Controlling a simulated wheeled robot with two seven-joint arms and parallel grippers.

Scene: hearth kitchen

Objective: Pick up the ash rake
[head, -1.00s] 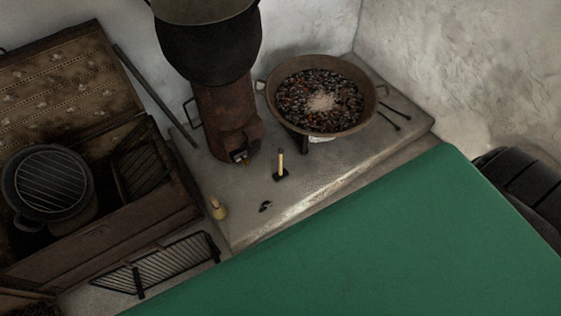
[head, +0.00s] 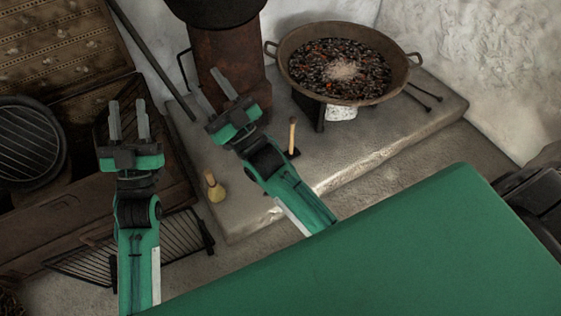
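A small tool with an upright pale wooden handle and a flat dark head, which looks like the ash rake (head: 292,136), stands on the grey hearth slab (head: 350,150). My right gripper (head: 207,83) is open and empty, up and left of the tool, in front of the rusty stove in the picture. My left gripper (head: 127,103) is open and empty, further left, in front of the wooden chest. Neither gripper touches the tool.
A wide pan of coals (head: 340,62) stands on the slab, with dark tongs (head: 423,95) to its right. The rusty stove (head: 230,65) carries a black pot (head: 215,10). A small yellowish brush-like object (head: 215,188) and a black grate (head: 130,250) are near the slab's left end.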

